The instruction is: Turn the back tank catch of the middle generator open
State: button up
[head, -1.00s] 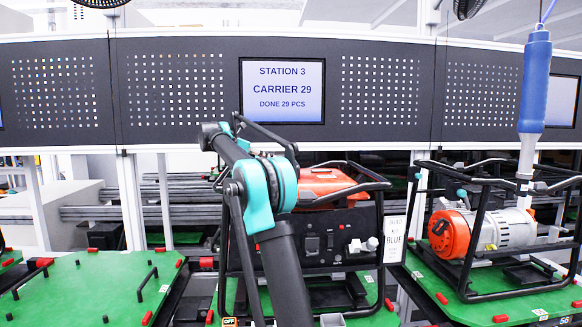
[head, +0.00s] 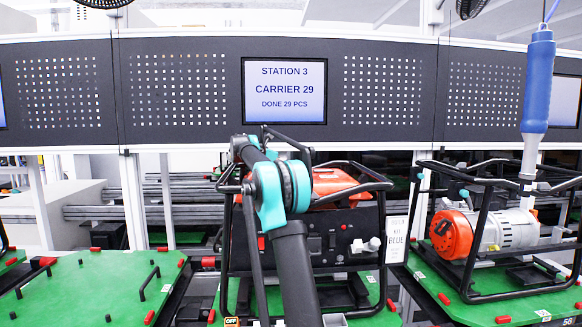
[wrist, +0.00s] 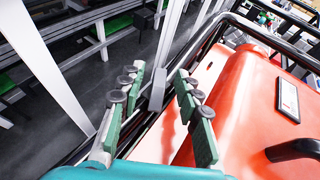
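The middle generator (head: 335,235) has a black frame and control panel, with an orange-red tank (head: 338,180) on top, partly hidden by my arm. In the wrist view the tank (wrist: 250,100) fills the right side. My gripper (wrist: 160,76) is open, its two green-padded fingers apart beside the tank's edge. A small grey upright piece (wrist: 157,90), possibly the back tank catch, shows between the fingers; I cannot tell whether they touch it. In the head view my gripper is hidden behind the arm and generator.
Black frame bars (wrist: 262,40) run close along the tank. A generator with an orange end (head: 452,235) stands on the right carrier, under a hanging blue tool (head: 537,80). The left green pallet (head: 85,285) carries black handles. A tag reading BLUE (head: 396,240) stands beside the middle generator.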

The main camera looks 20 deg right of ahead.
jog(key=shift+c, duration=0.4)
grip_shut()
jog(key=shift+g, duration=0.3)
jog(key=shift+w+m+g, duration=0.1)
jog(key=shift+m+g, duration=0.4)
jog(key=shift+m, duration=0.1)
jog(key=shift+o, duration=0.4)
grip_release()
jog(key=shift+a, duration=0.15)
